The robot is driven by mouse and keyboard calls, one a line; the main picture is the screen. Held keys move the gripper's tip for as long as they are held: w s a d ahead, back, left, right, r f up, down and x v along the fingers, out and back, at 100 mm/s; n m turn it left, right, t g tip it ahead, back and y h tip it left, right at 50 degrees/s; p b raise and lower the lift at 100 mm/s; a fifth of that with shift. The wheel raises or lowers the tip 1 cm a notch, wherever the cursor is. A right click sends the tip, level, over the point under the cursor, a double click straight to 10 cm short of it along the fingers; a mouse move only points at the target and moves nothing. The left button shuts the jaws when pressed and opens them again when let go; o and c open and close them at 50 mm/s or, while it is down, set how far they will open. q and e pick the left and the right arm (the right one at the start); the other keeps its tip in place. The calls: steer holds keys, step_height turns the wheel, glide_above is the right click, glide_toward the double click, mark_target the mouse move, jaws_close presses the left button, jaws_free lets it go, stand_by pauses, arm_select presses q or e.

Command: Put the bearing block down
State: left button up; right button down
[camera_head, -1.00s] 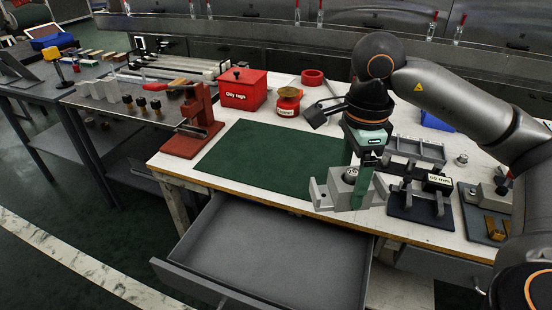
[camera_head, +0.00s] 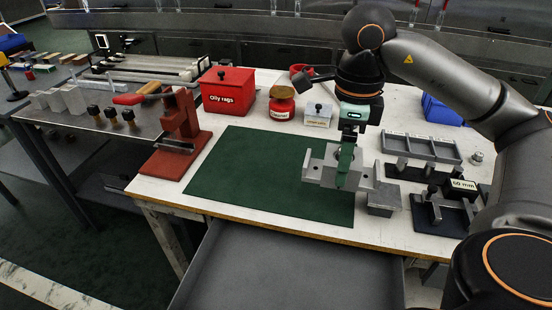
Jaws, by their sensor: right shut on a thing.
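The grey bearing block (camera_head: 318,169), a stepped metal piece with upright ends, is in the grip of my right gripper (camera_head: 345,168). The green fingers are shut on its middle and hide part of it. It appears level, over the right part of the green mat (camera_head: 262,178), seemingly a little above it; the exact gap is hard to tell. My left gripper is not in view.
A small grey block (camera_head: 384,200) sits just right of the bearing block. Right of that are a 60 mm fixture (camera_head: 440,208) and a grey divided tray (camera_head: 420,148). A red press (camera_head: 180,135) stands left of the mat. An open drawer (camera_head: 290,270) lies below the front edge.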

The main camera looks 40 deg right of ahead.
steer(key=w+f, duration=0.3)
steer(key=w, duration=0.1)
steer(key=w+d+f+b, duration=0.1)
steer(key=w+f, duration=0.1)
steer(key=w, duration=0.2)
steer(key=w+d+f, duration=0.1)
steer(key=w+f, duration=0.2)
steer(key=w, duration=0.1)
steer(key=shift+w+d+f, duration=0.1)
steer(key=shift+w+f, duration=0.1)
steer(key=shift+f, duration=0.1)
steer(key=shift+w+f+b, duration=0.3)
steer(key=shift+w+f, duration=0.05)
steer(key=shift+f, duration=0.05)
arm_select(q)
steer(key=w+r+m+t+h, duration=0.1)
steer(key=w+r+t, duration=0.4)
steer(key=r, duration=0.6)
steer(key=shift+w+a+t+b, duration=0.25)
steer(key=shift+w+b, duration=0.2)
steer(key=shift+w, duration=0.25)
arm_select(e)
step_height(320, 180, down, 3)
steer(key=shift+w+d+f, duration=0.1)
steer(key=shift+w+f, duration=0.05)
steer(key=shift+f, duration=0.05)
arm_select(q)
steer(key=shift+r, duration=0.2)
arm_select(e)
steer(key=shift+f, duration=0.1)
